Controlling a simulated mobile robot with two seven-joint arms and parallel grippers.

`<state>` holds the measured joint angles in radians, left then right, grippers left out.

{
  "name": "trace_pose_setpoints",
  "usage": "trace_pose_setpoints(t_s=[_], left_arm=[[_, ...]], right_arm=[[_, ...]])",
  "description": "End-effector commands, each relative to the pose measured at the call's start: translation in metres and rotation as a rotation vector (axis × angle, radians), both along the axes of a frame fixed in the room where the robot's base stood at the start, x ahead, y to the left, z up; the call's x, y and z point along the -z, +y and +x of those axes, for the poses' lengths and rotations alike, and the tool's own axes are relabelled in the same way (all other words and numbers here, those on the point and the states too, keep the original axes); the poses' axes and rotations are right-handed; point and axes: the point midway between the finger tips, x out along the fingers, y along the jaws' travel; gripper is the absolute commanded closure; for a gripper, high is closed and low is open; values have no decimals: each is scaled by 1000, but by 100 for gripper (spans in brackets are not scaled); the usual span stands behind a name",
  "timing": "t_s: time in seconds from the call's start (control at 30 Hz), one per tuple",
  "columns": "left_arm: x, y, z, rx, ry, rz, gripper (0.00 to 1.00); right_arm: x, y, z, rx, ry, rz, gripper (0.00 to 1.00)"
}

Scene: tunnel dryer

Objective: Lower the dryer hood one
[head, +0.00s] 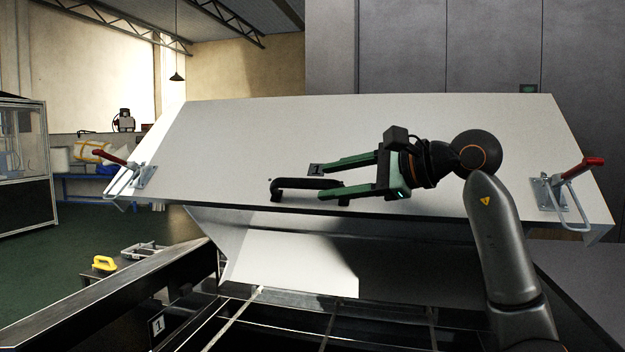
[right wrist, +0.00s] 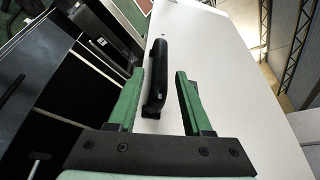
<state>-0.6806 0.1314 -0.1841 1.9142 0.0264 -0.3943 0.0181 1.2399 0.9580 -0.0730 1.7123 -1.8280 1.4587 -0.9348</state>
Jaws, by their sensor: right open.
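The dryer hood (head: 240,140) is a wide white panel, raised and tilted above the dark dryer frame. My left gripper is not in view.
Red-handled toggle clamps sit at the hood's left (head: 125,162) and right (head: 575,180) ends. Below is the open dark dryer bed (head: 300,325) with a grid. A yellow-handled item (head: 104,263) lies at left. A glass-sided cabinet (head: 22,165) stands far left.

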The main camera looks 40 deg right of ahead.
Motion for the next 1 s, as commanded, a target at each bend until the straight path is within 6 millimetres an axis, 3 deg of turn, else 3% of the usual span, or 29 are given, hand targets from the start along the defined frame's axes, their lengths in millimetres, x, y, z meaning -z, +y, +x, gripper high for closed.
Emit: trace_pose_setpoints(t_s=[0.1,0.3,0.67,1.0], left_arm=[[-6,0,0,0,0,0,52],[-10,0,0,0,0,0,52],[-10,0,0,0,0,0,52],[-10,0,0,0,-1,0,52]], right_arm=[[3,9,20,-4,1,3,50],[9,16,39,-2,1,2,50],[11,17,43,-1,0,0,50],[11,17,42,-1,0,1,89]])
